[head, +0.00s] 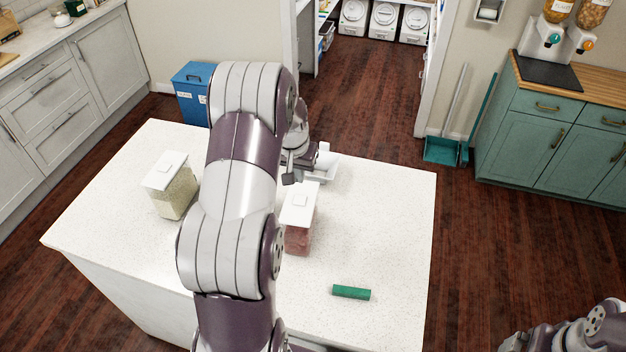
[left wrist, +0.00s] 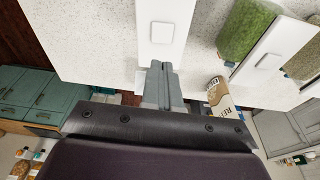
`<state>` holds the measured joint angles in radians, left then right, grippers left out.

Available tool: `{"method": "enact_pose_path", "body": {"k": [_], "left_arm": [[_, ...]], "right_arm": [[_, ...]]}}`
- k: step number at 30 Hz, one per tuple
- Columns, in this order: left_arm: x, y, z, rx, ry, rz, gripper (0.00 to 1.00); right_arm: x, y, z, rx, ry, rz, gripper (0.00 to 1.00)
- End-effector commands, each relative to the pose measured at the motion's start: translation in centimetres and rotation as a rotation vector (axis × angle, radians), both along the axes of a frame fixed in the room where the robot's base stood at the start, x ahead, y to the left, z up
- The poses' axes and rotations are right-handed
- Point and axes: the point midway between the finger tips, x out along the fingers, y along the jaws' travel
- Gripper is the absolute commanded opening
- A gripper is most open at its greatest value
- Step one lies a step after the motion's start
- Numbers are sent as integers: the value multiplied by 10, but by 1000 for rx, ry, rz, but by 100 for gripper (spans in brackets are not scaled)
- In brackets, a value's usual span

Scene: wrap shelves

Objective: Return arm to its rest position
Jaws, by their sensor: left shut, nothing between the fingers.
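My left arm reaches over the white counter (head: 390,215) in the head view. Its gripper (head: 291,178) is above the counter's far half, near a white tray (head: 322,172) and partly hidden by my arm. In the left wrist view the gripper's fingers (left wrist: 161,84) are together and empty, close to a white lid (left wrist: 163,30). A clear container of reddish contents (head: 299,238) with a white lid stands just nearer than the gripper. My right arm shows only partly at the lower right; its fingers cannot be made out.
A white-lidded container of pale grains (head: 175,193) stands left of my arm. A green cylinder (head: 351,292) lies near the counter's front right. A blue bin (head: 190,93) stands beyond the counter. The counter's right side is clear. A brown-and-white labelled item (left wrist: 222,100) shows in the wrist view.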

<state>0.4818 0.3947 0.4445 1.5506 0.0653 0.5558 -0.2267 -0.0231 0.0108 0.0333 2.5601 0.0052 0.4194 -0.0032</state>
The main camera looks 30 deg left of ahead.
Motion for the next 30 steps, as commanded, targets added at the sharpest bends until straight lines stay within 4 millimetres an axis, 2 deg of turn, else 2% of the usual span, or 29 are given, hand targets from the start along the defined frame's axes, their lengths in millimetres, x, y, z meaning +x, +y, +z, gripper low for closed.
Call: {"method": "enact_pose_path", "body": {"k": [7, 8, 10, 11, 15, 18, 20, 21, 24, 30], "left_arm": [[0, 1, 0, -2, -6, 26, 0], [-7, -3, -6, -10, 10, 38, 0], [-34, -19, -17, -33, 55, 69, 0], [-46, -33, -24, -40, 72, 67, 0], [-108, -120, -52, -45, 121, -40, 0], [-153, -169, -70, -34, 129, -163, 0], [-170, -190, -79, -24, 117, -243, 0], [-173, -199, -79, -19, 102, -283, 0], [-168, -210, -74, -13, 76, -329, 0], [-169, -210, -70, -14, 80, -330, 0]], "right_arm": [[0, 0, 0, 0, 0, 0, 95], [0, 0, 0, 0, 0, 0, 95], [0, 0, -3, 0, 0, 0, 95], [0, 0, -12, 0, -1, 0, 95], [0, 0, -65, 0, 1, 0, 95], [0, 0, -98, 0, 1, 0, 95], [0, 0, -114, 0, 1, 0, 95], [0, 0, -120, 0, 1, 0, 95], [0, 0, -121, 0, 0, 0, 95], [0, 0, -116, 0, -1, 0, 95]]}}
